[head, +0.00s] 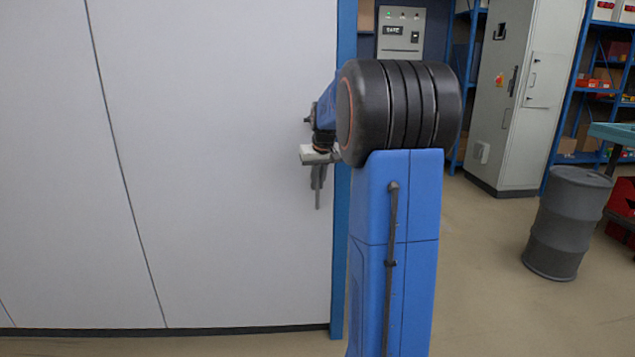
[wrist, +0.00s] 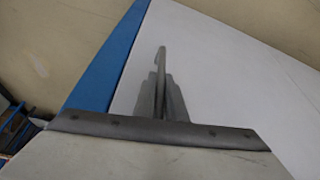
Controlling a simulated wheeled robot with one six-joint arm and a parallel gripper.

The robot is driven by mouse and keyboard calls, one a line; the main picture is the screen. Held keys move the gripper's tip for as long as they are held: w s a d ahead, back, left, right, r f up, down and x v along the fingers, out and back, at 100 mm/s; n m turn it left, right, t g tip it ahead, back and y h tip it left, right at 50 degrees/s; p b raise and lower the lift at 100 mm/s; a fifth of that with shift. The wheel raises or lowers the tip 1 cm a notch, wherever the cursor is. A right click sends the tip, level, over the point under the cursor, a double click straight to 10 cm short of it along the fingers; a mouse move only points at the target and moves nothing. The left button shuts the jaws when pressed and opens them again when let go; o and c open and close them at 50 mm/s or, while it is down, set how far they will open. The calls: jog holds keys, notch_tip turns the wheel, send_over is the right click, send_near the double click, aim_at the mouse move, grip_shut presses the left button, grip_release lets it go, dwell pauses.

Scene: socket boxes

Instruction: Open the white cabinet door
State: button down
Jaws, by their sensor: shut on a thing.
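The tall white cabinet (head: 525,90) stands at the back right in the head view. Its door looks shut and has a dark handle (head: 513,80) and a yellow-and-red label. My gripper (head: 318,185) is far from it, pointing down in front of the large white panel at left. In the wrist view, the fingers (wrist: 160,98) are close together on a thin grey piece (wrist: 161,56) that sticks out past their tips. I cannot tell what this piece is. My arm hides part of the gripper's surroundings in the head view.
The large white panel (head: 220,150) with a blue edge post (head: 341,200) fills the left side. A grey control box (head: 401,33) is at the back. A dark barrel (head: 567,222) stands in front of the cabinet's right side. Blue shelves line the back right. Floor between is clear.

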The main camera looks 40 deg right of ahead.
jog(key=s+a+m+g+h, duration=0.1)
jog(key=s+a+m, duration=0.1)
jog(key=s+a, duration=0.65)
jog(key=s+a+m, duration=0.2)
jog(key=s+a, duration=0.3)
jog(key=a, duration=0.6)
jog(key=s+a+m+g+h, duration=0.1)
jog(key=s+a+m, duration=0.1)
jog(key=s+a, duration=0.65)
jog(key=s+a+m, duration=0.1)
jog(key=a+m, duration=0.2)
jog(key=a, duration=3.3)
jog(key=shift+g, duration=0.3)
jog(key=c, duration=1.8)
grip_release()
